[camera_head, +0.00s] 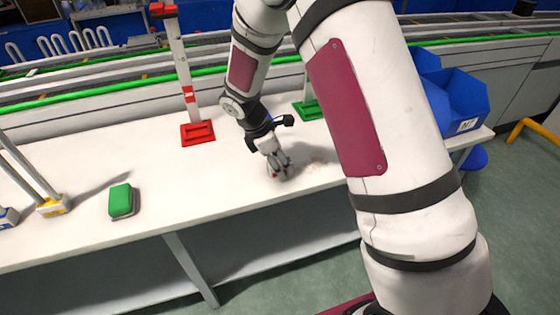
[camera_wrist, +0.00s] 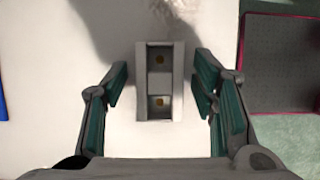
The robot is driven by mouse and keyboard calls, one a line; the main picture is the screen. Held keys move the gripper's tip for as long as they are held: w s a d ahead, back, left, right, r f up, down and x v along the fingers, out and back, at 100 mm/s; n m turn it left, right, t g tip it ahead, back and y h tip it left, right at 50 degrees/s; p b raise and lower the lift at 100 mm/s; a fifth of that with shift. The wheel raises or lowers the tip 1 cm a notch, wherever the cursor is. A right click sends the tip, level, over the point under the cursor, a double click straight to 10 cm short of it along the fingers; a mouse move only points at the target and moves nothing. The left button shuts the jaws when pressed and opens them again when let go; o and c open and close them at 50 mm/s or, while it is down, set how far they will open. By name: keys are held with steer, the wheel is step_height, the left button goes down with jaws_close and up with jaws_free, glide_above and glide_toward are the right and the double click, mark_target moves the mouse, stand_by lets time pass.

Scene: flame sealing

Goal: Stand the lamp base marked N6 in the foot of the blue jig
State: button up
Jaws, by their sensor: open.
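My gripper (camera_head: 278,170) is open over the front part of the white bench, right of centre. In the wrist view its two fingers stand wide apart, with a grey two-welled block (camera_wrist: 140,100) between and below them. Each well holds a small yellowish-brown spot, and I cannot tell whether either is a lamp base. The fingers look clear of the block. I read no N6 mark in either view. The blue jig's foot (camera_head: 7,217) shows at the left edge of the head view, cut off by the frame. Nothing can be seen standing in it.
The white bench (camera_head: 150,160) also carries a yellow jig (camera_head: 53,206), a red jig (camera_head: 197,132) and a green jig (camera_head: 308,110) partly behind my arm. A green block (camera_head: 121,200) lies near the front edge. Blue bins (camera_head: 465,100) stand at right. The bench middle is clear.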

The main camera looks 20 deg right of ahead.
steer(key=v, duration=1.2)
steer(key=shift+r, duration=0.2)
steer(key=s+d+r+m+t+y, duration=0.1)
steer(key=s+d+r+m, duration=0.1)
steer(key=s+r+m, duration=0.35)
steer(key=s+d+r+m+y, duration=0.1)
steer(key=s+d+r+m, duration=0.2)
steer(key=s+r, duration=0.5)
steer(key=s+m+t+y, duration=0.2)
steer(key=s+m, duration=0.7)
steer(key=s, duration=0.9)
steer(key=shift+s+m, duration=0.35)
steer(key=shift+a+r+p, duration=0.1)
steer(key=shift+r+p, duration=0.15)
steer(key=shift+p, duration=0.1)
